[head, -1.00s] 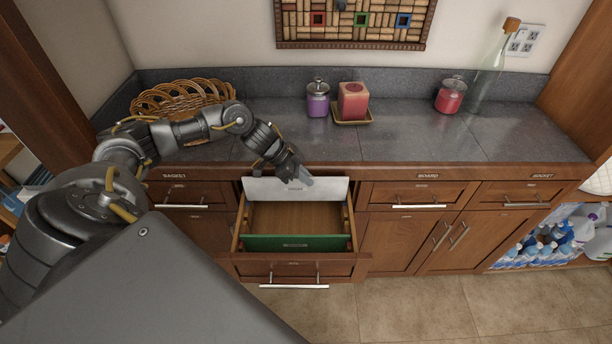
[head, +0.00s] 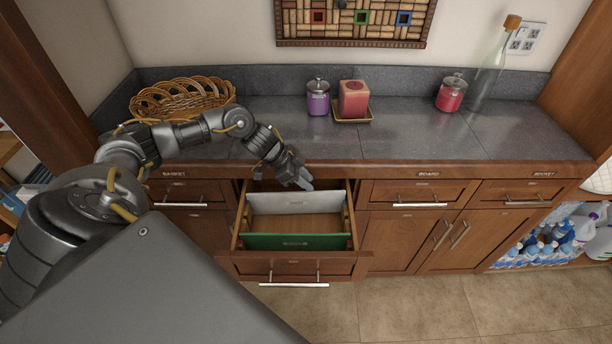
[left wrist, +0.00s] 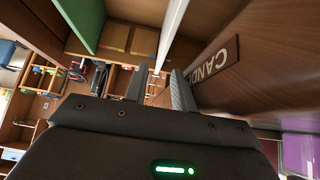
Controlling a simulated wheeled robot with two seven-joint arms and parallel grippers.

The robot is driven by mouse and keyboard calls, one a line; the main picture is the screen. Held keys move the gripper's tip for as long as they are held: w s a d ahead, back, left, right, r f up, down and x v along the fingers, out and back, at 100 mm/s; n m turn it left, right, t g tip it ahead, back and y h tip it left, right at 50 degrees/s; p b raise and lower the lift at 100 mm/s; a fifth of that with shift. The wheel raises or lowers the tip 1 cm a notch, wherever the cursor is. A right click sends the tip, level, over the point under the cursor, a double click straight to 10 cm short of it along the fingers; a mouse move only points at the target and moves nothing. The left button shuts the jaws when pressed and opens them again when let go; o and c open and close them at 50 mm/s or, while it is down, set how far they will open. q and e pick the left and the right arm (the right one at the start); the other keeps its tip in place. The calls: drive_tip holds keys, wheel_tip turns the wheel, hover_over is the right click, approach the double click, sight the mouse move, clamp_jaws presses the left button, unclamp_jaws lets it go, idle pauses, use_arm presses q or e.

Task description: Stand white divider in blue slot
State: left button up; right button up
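The white divider (head: 290,202) stands upright across the open drawer (head: 241,222), near its back and low between the side walls. The left wrist view shows it edge-on as a thin white strip (left wrist: 174,32). My left gripper (head: 304,183) is at the divider's top edge, right of its middle. In the left wrist view the two fingers of the left gripper (left wrist: 160,90) are apart, with a gap on each side of the strip's near end. I cannot make out a blue slot; the divider's lower edge and ends are not clear. My right gripper is not in view.
A green divider (head: 290,242) stands across the drawer's front part; it also shows in the left wrist view (left wrist: 84,22). The countertop edge (head: 400,168) is close behind the gripper. A basket (head: 180,98), purple jar (head: 318,98) and red candle (head: 353,98) stand on the counter.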

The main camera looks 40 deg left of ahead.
use_arm(q)
drive_tip(key=shift+w+a+r, duration=0.15)
drive_tip(key=shift+a+r, duration=0.05)
idle(0.3)
drive_tip(key=shift+a+r, duration=0.2)
drive_tip(key=shift+r, duration=0.05)
drive_tip(key=b+v, duration=0.2)
drive_tip(key=v, duration=0.7)
drive_tip(key=shift+s+r, duration=0.25)
drive_tip(key=shift+s, duration=0.15)
